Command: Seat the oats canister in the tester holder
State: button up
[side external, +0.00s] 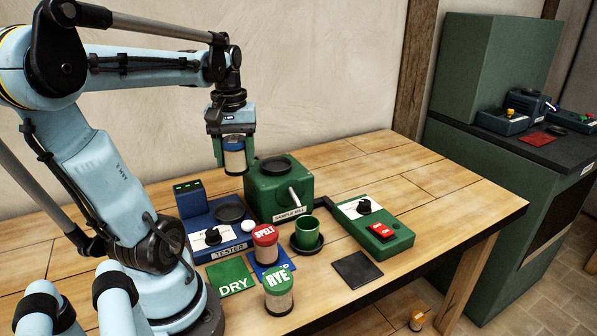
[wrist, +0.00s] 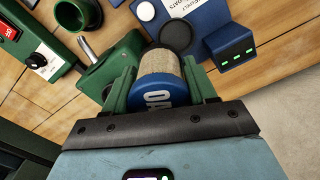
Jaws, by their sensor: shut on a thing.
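The oats canister (side external: 235,158), a clear jar of pale grain with a blue lid, is held upright in my gripper (side external: 234,150), high above the table and behind the tester. In the wrist view, the canister (wrist: 165,68) is between the two green fingers, its lid towards the camera with part of "OATS" showing. The blue tester (side external: 221,238) stands on the table with a dark round holder (side external: 230,212) on top, which looks empty. In the wrist view the holder (wrist: 176,37) shows just beyond the canister, apart from it in the picture.
The green sample mill (side external: 268,195), with a pale handle, stands right of the tester. The spelt canister (side external: 265,246) and rye canister (side external: 278,293) stand in front. A green cup (side external: 305,232) on a saucer, a green switch box (side external: 372,222) and a black mat (side external: 357,270) are to the right.

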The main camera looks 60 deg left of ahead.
jog(key=shift+n, duration=0.6)
jog(key=shift+s+a+f, duration=0.35)
jog(key=shift+a+f, duration=0.05)
jog(key=shift+f, duration=1.5)
jog(key=shift+s+a+f, duration=0.4)
jog(key=shift+f, duration=1.5)
jog(key=shift+s+a+f, duration=0.35)
jog(key=shift+a+f, duration=0.05)
jog(key=shift+f, duration=1.5)
jog(key=shift+f, duration=0.6)
jog(key=o, duration=0.9)
notch_tip(320, 180, up, 11)
